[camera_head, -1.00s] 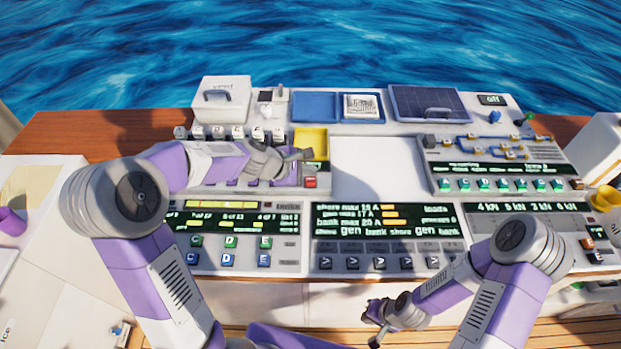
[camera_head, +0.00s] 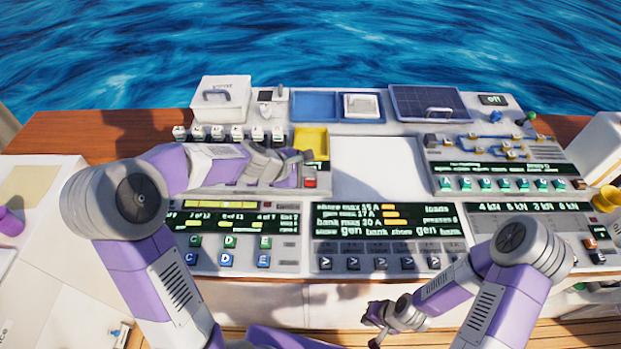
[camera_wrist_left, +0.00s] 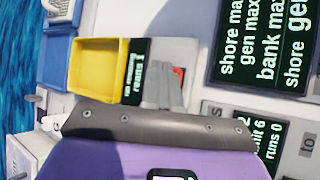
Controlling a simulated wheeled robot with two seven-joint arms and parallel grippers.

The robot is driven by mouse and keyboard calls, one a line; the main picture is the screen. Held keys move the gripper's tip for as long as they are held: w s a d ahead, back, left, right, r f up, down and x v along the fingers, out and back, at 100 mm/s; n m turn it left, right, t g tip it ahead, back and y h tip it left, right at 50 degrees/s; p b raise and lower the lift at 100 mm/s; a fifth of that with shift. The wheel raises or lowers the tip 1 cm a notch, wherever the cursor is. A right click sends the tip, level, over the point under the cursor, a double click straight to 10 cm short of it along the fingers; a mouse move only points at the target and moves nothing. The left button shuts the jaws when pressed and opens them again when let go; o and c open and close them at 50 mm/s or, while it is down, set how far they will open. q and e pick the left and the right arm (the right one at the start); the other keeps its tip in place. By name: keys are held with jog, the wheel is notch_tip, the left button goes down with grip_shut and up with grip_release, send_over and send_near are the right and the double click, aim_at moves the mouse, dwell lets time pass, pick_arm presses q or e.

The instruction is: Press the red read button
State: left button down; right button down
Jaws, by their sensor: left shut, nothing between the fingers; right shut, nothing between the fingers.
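The red read button (camera_head: 310,183) sits at the right end of the upper left panel, just below the yellow tray. It also shows in the left wrist view (camera_wrist_left: 178,74) as a red patch, partly covered by my fingertips. My left gripper (camera_head: 307,157) is shut and empty, its tips just above the button in the head view. In the left wrist view its fingers (camera_wrist_left: 170,92) lie right beside the red patch; I cannot tell whether they touch it. My right gripper (camera_head: 372,326) is shut and empty, low at the front edge of the console, away from the button.
The yellow tray (camera_head: 311,138) is close behind my left gripper. A small dark display (camera_wrist_left: 136,66) is beside the button. Lettered keys (camera_head: 228,242) and a large display (camera_head: 345,216) are in front. A blank white panel (camera_head: 375,165) to the right is clear.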

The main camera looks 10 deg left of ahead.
pick_arm(q)
jog(key=shift+f+b, duration=0.7)
jog(key=shift+f, duration=0.1)
dwell(0.4)
jog(key=shift+r, duration=0.1)
jog(key=shift+r+p, duration=1.2)
notch_tip(320, 180, up, 5)
jog(key=p, duration=0.4)
jog(key=shift+p, duration=0.35)
notch_tip(320, 180, up, 7)
jog(key=p, duration=0.7)
send_over(308, 181)
jog(key=shift+f+b, duration=0.15)
jog(key=shift+b, duration=0.15)
